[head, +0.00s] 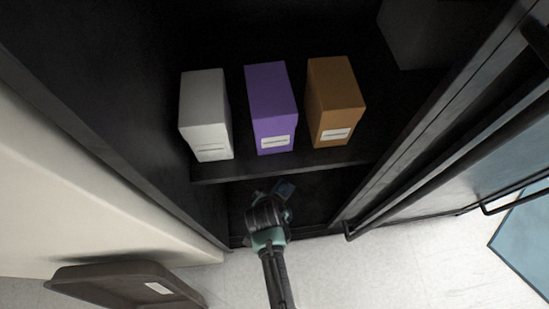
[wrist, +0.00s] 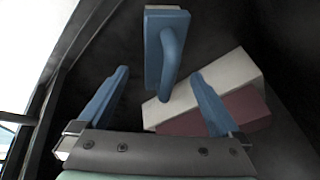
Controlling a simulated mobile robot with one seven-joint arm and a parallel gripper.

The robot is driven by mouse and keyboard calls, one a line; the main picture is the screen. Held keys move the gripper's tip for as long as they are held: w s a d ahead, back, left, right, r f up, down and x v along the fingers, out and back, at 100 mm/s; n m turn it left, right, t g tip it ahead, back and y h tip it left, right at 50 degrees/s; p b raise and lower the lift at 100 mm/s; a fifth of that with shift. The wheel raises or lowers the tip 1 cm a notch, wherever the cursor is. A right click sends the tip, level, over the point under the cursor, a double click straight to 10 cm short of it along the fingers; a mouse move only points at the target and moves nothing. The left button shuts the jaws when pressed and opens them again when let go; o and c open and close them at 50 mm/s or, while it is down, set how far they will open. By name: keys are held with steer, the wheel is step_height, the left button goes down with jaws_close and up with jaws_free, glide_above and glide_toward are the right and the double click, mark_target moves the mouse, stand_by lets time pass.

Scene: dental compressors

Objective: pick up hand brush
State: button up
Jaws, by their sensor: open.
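The hand brush (wrist: 153,48) shows in the wrist view at the top centre. It is a blue block with a raised, curved blue handle and a pale strip along its far edge. My gripper (wrist: 160,74) is open, with its two blue fingers spread to the left and right below the brush. The brush lies ahead of the fingertips, roughly centred between them, and nothing is held. In the head view my gripper (head: 284,188) reaches into the dark space under the shelf, and I cannot make out the brush there.
A white and maroon box or book (wrist: 235,100) lies right of the brush, close to the right finger. Above, the shelf (head: 290,166) holds white (head: 205,112), purple (head: 271,105) and orange-brown (head: 335,100) binders. Cabinet walls flank the arm. A brown bin (head: 115,283) stands lower left.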

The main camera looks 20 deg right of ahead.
steer(key=shift+b+x, duration=2.65)
steer(key=shift+x, duration=0.2)
steer(key=shift+w+d+r, duration=0.1)
steer(key=shift+w+r, duration=0.05)
steer(key=shift+r, duration=0.05)
jaws_close()
steer(key=shift+r, duration=0.1)
steer(key=shift+s+r+p, duration=0.2)
steer(key=shift+r+p, duration=0.5)
steer(key=shift+p, duration=0.55)
step_height(320, 180, up, 6)
steer(key=p, duration=0.5)
steer(key=shift+r, duration=0.15)
steer(key=s+a+p, duration=0.3)
steer(key=s+a, duration=0.1)
steer(key=s, duration=0.4)
steer(key=s+a+p, duration=0.4)
steer(key=s+a, duration=0.1)
steer(key=s, duration=0.4)
steer(key=shift+s+f, duration=0.25)
steer(key=shift+f, duration=0.2)
